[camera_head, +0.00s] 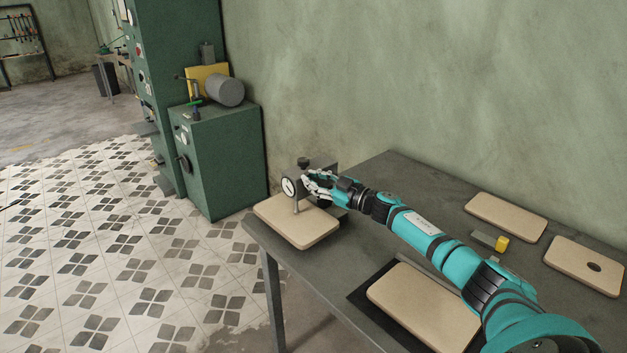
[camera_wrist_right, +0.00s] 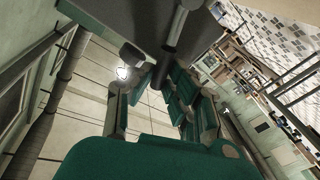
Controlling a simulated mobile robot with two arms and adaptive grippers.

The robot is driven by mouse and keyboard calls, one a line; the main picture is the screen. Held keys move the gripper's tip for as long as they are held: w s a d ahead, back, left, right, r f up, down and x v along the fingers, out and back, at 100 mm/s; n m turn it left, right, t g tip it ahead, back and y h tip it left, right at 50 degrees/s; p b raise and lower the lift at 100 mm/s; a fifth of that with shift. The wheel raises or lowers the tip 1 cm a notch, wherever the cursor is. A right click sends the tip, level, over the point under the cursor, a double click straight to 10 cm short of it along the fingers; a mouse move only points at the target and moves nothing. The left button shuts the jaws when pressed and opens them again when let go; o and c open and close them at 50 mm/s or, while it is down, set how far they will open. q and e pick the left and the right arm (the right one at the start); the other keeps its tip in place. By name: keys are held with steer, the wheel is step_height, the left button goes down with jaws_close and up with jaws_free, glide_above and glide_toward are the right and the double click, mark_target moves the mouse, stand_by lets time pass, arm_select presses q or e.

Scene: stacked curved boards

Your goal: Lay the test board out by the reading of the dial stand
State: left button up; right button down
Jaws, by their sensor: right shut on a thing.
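The dial stand (camera_head: 302,164) is at the far left corner of the table, with a round white dial (camera_head: 289,186) and a dark needle; its reading is too small to tell. A pale board (camera_head: 292,222) lies under the dial and juts past the table edge. My right gripper (camera_head: 312,182) is just right of the dial, shut on part of the dial stand; which part is unclear. In the wrist view its fingers (camera_wrist_right: 155,95) reach toward a dark post (camera_wrist_right: 178,35). Another pale board (camera_head: 415,300) lies on a dark mat (camera_head: 362,297), partly hidden by my arm. My left gripper is out of view.
At the table's right, a plain board (camera_head: 506,216) and a board with a dark oval spot (camera_head: 572,266) lie flat. A small grey block with a yellow end (camera_head: 501,243) lies between them and my arm. A green machine (camera_head: 218,150) stands left of the table.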

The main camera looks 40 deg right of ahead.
steer(key=c, duration=1.6)
jaws_free()
steer(key=shift+d, duration=0.1)
steer(key=shift+o, duration=0.2)
steer(key=shift+s, duration=0.15)
steer(key=v, duration=1.2)
steer(key=shift+f, duration=0.1)
